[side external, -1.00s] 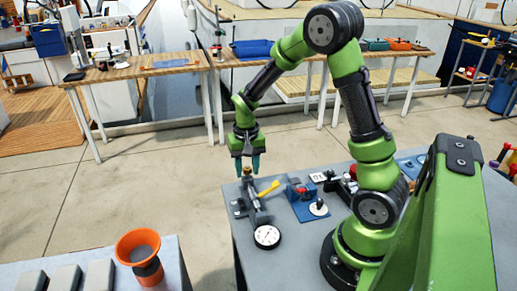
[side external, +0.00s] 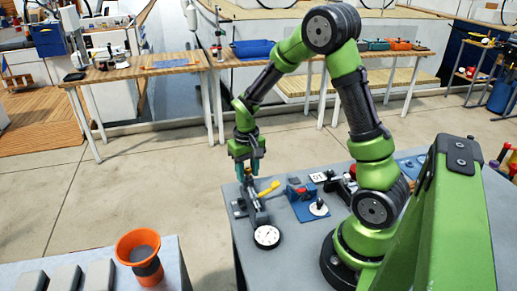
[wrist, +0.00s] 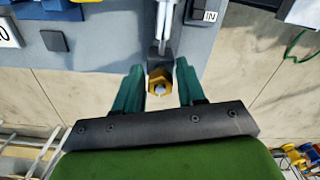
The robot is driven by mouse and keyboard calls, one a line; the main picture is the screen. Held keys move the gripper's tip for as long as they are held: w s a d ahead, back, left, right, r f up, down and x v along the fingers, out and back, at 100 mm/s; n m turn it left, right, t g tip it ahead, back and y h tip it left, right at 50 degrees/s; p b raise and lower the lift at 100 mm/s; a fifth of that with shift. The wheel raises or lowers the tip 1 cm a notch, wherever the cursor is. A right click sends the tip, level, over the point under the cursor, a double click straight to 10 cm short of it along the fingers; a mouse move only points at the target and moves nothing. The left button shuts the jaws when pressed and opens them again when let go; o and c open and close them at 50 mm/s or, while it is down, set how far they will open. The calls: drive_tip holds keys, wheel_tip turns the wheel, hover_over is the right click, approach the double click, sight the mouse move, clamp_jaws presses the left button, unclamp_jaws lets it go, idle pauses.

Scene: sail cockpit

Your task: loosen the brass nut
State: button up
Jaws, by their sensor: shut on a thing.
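The brass nut (wrist: 158,83) shows in the wrist view at the end of a grey metal fitting (wrist: 162,48), with a pale round centre. My gripper (wrist: 159,68) is shut on it, with one teal finger on each side. In the side view my gripper (side external: 248,172) points down over the fitting (side external: 254,204) at the left part of the grey bench. There the nut is mostly hidden between the fingers. A yellow lever (side external: 268,188) sticks out beside the fitting, and a white dial gauge (side external: 266,236) is at its near end.
A blue plate with a red part (side external: 300,192) and a white disc (side external: 318,208) lies right of the fitting. An "IN" label (wrist: 210,16) is near it in the wrist view. An orange funnel-shaped cup (side external: 138,250) stands on a separate front-left table. Open floor lies left of the bench.

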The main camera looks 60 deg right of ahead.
drive_tip(key=shift+n, duration=0.5)
drive_tip(key=shift+c, duration=1.1)
